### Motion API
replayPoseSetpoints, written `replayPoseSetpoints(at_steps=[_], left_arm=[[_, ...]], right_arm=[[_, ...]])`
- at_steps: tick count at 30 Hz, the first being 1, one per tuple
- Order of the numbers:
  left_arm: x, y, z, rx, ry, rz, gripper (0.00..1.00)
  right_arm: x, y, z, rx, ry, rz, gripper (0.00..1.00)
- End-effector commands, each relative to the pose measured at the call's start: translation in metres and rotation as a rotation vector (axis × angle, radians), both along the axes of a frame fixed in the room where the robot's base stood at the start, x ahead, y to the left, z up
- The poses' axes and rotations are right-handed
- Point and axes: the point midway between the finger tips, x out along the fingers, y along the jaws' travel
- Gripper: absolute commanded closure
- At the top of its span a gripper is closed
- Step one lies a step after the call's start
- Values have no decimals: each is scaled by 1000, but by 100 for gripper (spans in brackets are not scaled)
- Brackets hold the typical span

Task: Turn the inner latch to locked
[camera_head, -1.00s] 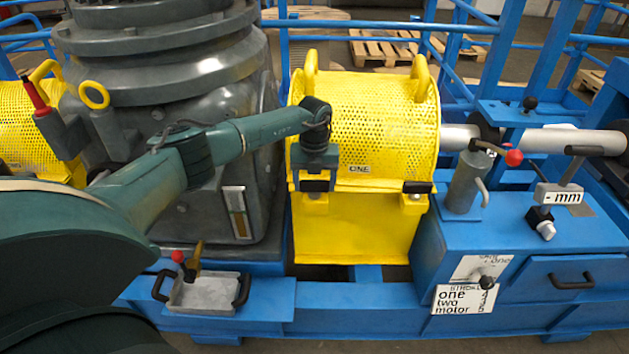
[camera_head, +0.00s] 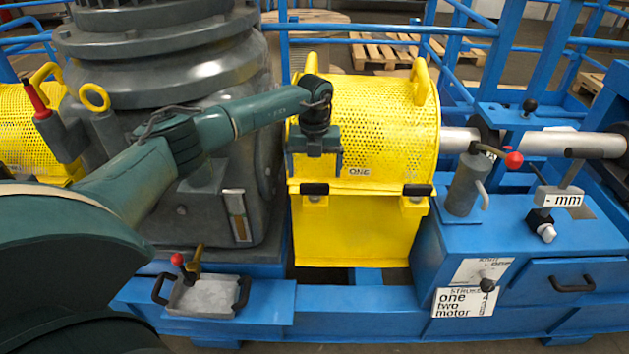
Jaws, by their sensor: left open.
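My left gripper (camera_head: 314,172) is open and empty, pointing down in front of the yellow perforated guard marked ONE (camera_head: 385,120). Two black latches sit on the guard's front seam, a left one (camera_head: 314,189) and a right one (camera_head: 418,190). Both black bars look level, each over a yellow bracket. I cannot tell from any label which is the inner one. The gripper's fingertips are just above the left latch, one to each side of it. Whether they touch it cannot be told. My right gripper is not in view.
A grey gear housing (camera_head: 225,190) stands close left of the guard. A blue block with a red-knobbed lever (camera_head: 513,160) stands to the right. A small tray (camera_head: 205,296) sits at front left. Space before the guard's lower front is clear.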

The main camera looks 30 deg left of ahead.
Motion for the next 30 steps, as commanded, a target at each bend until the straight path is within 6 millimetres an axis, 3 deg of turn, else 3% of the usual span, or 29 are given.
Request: replayPoseSetpoints(at_steps=[6,12,30], left_arm=[[1,0,48,0,-4,1,9],[0,0,72,0,-1,2,9],[0,0,76,1,1,2,9]], right_arm=[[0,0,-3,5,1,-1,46],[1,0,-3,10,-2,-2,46],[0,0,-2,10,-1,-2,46]])
